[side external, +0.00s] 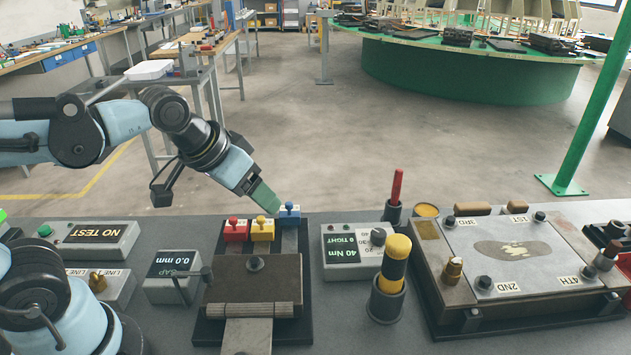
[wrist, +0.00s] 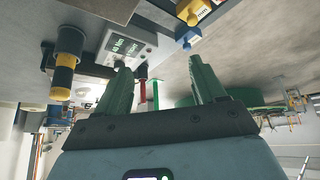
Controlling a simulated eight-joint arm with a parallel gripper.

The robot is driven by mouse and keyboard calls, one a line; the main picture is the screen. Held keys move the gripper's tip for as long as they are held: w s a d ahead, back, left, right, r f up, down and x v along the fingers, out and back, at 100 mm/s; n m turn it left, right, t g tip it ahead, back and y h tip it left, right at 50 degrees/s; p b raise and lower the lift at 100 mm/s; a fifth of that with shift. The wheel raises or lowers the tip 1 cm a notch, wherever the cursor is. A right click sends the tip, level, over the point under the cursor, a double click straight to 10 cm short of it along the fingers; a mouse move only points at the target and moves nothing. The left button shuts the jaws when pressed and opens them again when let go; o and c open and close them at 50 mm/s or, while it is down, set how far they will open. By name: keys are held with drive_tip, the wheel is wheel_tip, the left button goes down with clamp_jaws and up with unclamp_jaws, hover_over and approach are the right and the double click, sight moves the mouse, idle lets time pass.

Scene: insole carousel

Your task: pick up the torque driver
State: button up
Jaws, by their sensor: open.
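The torque driver looks to be the thick yellow-and-black banded tool (side external: 396,262), upright in a dark round holder (side external: 386,302) right of the bench's middle. It also shows at the left in the wrist view (wrist: 63,80), outside my jaws. Its lower end is hidden in the holder. My gripper (side external: 265,198) has green fingers and hangs above the back of the bench, near the blue-knobbed block, left of the tool and apart from it. In the wrist view the fingers (wrist: 163,75) are spread with nothing between them.
A 40 Nm display box (side external: 352,251) stands left of the tool. A red-handled tool (side external: 397,188) rises behind it, and a plate fixture (side external: 515,255) lies to its right. Red, yellow and blue knobbed blocks (side external: 262,229) sit below my gripper. The air above the bench is clear.

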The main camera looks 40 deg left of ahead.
drive_tip(key=w+d+r+g, duration=0.1)
drive_tip(key=w+d+r, duration=0.15)
drive_tip(key=d, duration=0.25)
drive_tip(key=w+d+r+g, duration=0.1)
drive_tip(key=w+d+r, duration=0.15)
drive_tip(key=d, duration=0.25)
drive_tip(key=g, duration=0.3)
hover_over(398, 242)
drive_tip(key=s, duration=0.2)
drive_tip(key=f, duration=0.4)
drive_tip(key=w+f, duration=0.1)
drive_tip(key=f, duration=0.1)
drive_tip(key=shift+w+d, duration=0.1)
drive_tip(key=shift+d, duration=0.2)
drive_tip(key=f, duration=0.1)
drive_tip(key=w+f, duration=0.1)
drive_tip(key=f, duration=0.2)
drive_tip(key=shift+w+a+f, duration=0.15)
drive_tip(key=shift+a, duration=0.15)
drive_tip(key=shift+f, duration=0.6)
drive_tip(key=shift+c, duration=0.3)
drive_tip(key=c, duration=1.2)
